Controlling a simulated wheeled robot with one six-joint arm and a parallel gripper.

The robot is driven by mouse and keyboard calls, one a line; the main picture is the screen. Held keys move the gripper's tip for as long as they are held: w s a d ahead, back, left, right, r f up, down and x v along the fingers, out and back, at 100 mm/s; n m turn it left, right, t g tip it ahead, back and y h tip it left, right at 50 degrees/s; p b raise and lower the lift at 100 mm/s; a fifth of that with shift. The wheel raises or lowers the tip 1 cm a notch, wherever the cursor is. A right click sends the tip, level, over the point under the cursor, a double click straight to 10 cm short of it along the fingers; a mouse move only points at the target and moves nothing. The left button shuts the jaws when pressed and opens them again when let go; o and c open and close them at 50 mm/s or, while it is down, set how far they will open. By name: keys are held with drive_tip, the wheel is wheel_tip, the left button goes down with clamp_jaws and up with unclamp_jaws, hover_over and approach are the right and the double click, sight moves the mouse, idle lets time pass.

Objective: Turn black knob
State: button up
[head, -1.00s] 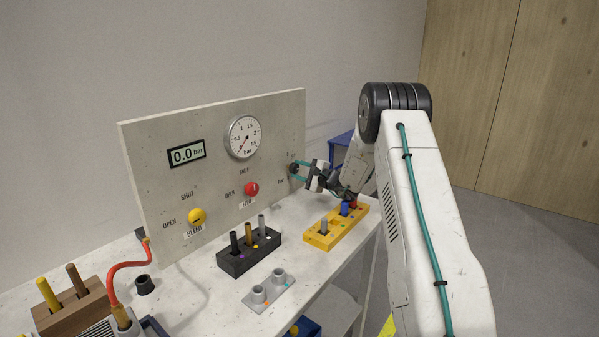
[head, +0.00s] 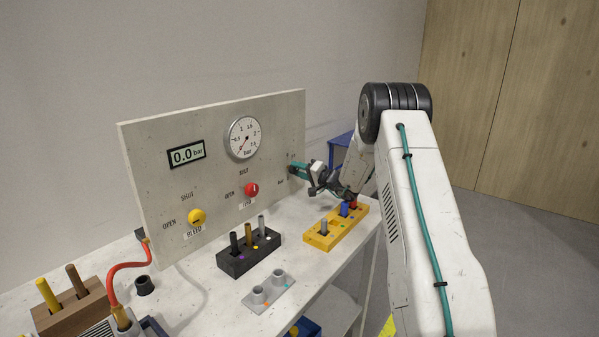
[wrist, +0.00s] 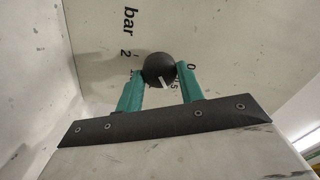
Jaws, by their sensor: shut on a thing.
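The black knob (wrist: 159,69) is round with a white pointer line and sits on the upright panel, with printed numbers and the word "bar" around it in the wrist view. My gripper (wrist: 160,82) has teal fingers, one on each side of the knob, and is shut on it. In the head view my gripper (head: 297,171) reaches the panel's right end from the right, and its fingers mostly hide the knob.
A yellow knob (head: 197,217) and a red knob (head: 251,190) are on the panel. On the bench stand a black block (head: 236,264) with pegs, a yellow block (head: 322,241) below my gripper, a grey plate (head: 281,293) and a brown block (head: 86,312).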

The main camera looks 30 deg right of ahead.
drive_tip(key=shift+f+n, duration=0.1)
drive_tip(key=shift+n, duration=0.5)
drive_tip(key=o, duration=1)
drive_tip(key=shift+s, duration=0.1)
drive_tip(key=v, duration=0.7)
drive_tip(key=shift+s+d, duration=0.1)
drive_tip(key=shift+s, duration=0.2)
